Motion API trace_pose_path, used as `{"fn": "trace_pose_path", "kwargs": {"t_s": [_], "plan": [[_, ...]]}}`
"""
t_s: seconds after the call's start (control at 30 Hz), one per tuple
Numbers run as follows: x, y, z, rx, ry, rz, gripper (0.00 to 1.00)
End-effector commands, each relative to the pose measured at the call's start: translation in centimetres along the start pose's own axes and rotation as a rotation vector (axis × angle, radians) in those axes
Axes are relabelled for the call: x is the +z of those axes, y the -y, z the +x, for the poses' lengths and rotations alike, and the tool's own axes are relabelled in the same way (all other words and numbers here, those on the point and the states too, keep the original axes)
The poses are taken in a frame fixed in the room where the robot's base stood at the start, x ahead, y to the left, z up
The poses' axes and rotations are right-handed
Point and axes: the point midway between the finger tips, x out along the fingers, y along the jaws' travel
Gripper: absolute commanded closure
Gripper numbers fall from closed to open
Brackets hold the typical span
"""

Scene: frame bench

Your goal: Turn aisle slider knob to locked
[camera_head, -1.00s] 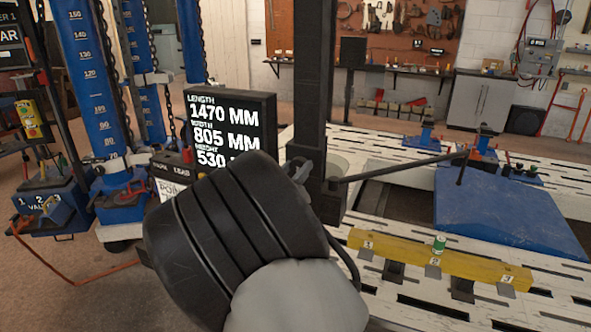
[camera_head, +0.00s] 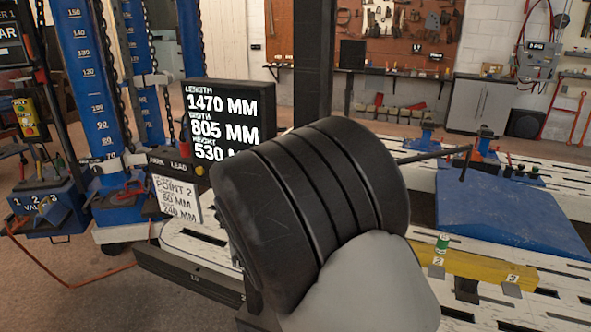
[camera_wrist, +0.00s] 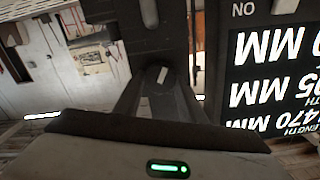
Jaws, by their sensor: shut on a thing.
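In the wrist view, a dark round knob (camera_wrist: 163,75) with a short pale mark sits on a black upright post. The mark stands near upright, slightly tilted in that view. My gripper (camera_wrist: 157,86) has its two dark fingers at either side of the knob, shut on it. In the head view, the black post (camera_head: 314,65) rises behind my arm. My own black arm link hides the post's lower part, the knob and my gripper there. No locked or unlocked wording is readable at the knob.
A black display (camera_head: 231,119) with measurements stands close left of the post; a white label panel (camera_head: 178,196) is below it.

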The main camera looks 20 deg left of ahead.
Motion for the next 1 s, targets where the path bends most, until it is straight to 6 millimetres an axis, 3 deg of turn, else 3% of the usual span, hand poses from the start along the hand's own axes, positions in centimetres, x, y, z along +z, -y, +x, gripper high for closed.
{"fn": "trace_pose_path", "kwargs": {"t_s": [1.0], "plan": [[0.54, -0.45, -0.01, 0.0, -0.001, 0.919, 0.86]]}}
